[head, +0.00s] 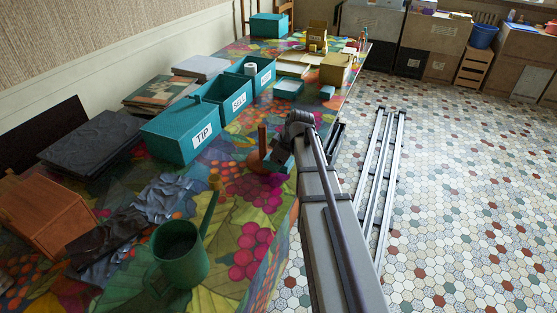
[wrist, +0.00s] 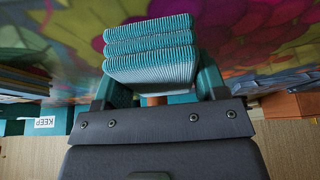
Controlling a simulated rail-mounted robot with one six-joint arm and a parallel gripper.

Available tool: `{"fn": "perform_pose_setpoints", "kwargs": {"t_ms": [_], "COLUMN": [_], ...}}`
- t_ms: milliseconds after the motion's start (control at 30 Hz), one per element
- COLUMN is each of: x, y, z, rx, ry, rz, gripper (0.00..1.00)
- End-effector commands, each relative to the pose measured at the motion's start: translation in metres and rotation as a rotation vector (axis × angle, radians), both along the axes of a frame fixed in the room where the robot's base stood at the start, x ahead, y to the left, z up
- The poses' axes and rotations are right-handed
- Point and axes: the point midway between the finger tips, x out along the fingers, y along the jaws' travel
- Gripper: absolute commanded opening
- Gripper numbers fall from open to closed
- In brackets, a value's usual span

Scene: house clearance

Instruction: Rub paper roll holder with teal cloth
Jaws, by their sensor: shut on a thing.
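The teal cloth (wrist: 150,48), a folded ribbed pad, is between the two fingers of my gripper (wrist: 158,88) in the wrist view. My gripper is shut on it. In the head view my gripper (head: 278,160) is low over the table's right edge. The paper roll holder (head: 262,137), a brown upright post on a round base, stands just left of it. A small brown piece (wrist: 156,100) shows behind the cloth in the wrist view, probably the holder. I cannot tell whether the cloth touches the holder.
Teal bins marked TIP (head: 178,135) and SELL (head: 226,98) stand behind the holder on the floral tablecloth (head: 238,213). A green watering can (head: 182,255) and dark crumpled gloves or cloth (head: 165,198) are nearer. Boxes (head: 335,70) stand at the far end. Rails (head: 385,165) lie along the tiled floor.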

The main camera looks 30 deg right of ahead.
Motion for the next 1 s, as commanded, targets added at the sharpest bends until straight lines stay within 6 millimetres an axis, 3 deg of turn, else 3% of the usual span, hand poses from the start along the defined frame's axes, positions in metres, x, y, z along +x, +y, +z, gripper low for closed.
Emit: {"fn": "perform_pose_setpoints", "kwargs": {"t_ms": [1000], "x": [0.011], "y": [-0.013], "z": [0.000], "rx": [0.000], "ry": [0.000], "rz": [0.000], "gripper": [0.47]}}
